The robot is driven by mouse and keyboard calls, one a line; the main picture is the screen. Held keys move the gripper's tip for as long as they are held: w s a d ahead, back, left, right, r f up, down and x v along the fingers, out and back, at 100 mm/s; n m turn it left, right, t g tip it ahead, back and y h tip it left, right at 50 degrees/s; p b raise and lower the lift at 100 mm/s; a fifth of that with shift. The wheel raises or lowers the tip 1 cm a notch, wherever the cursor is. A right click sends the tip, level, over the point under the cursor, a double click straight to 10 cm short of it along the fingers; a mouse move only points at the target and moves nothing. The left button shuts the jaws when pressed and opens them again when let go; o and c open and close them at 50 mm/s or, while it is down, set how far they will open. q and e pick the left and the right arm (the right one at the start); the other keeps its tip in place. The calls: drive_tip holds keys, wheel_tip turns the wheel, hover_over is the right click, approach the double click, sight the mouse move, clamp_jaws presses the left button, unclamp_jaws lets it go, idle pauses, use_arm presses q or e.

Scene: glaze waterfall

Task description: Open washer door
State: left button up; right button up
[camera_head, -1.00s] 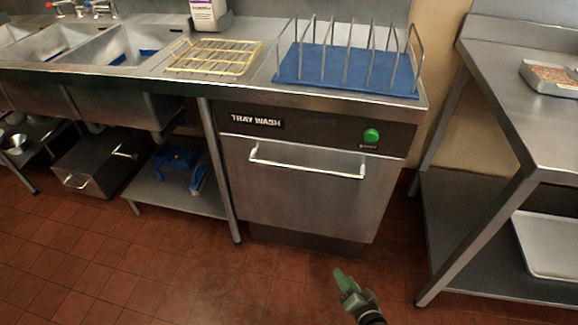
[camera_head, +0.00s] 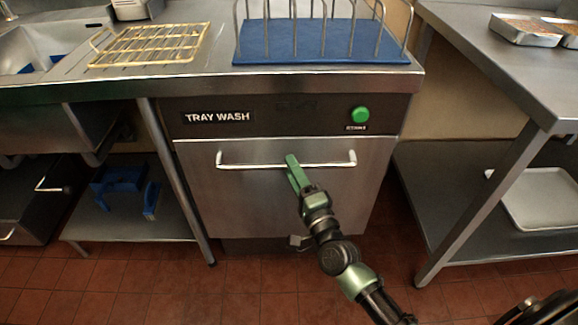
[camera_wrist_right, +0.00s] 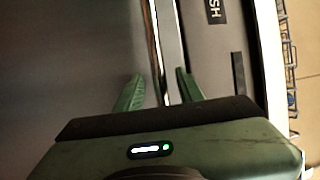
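The washer door (camera_head: 270,205) is a flat steel panel below the dark "TRAY WASH" strip, and it is closed. Its horizontal bar handle (camera_head: 240,166) runs across the upper part of the door. My right gripper (camera_head: 293,166) is at the middle of the handle in the head view. In the right wrist view, the green fingers of my right gripper (camera_wrist_right: 158,92) are apart, with the handle bar (camera_wrist_right: 166,45) running between them. A gap shows between the fingers and the bar. My left gripper is not in view.
A green button (camera_head: 360,115) sits at the strip's right. A blue mat (camera_head: 320,42) with a wire rack is on the counter above. A steel table (camera_head: 500,60) stands right, a shelf (camera_head: 130,228) left. Red tiled floor lies in front of the washer.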

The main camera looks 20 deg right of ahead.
drive_tip(key=shift+x, duration=0.85)
clamp_jaws()
idle(0.8)
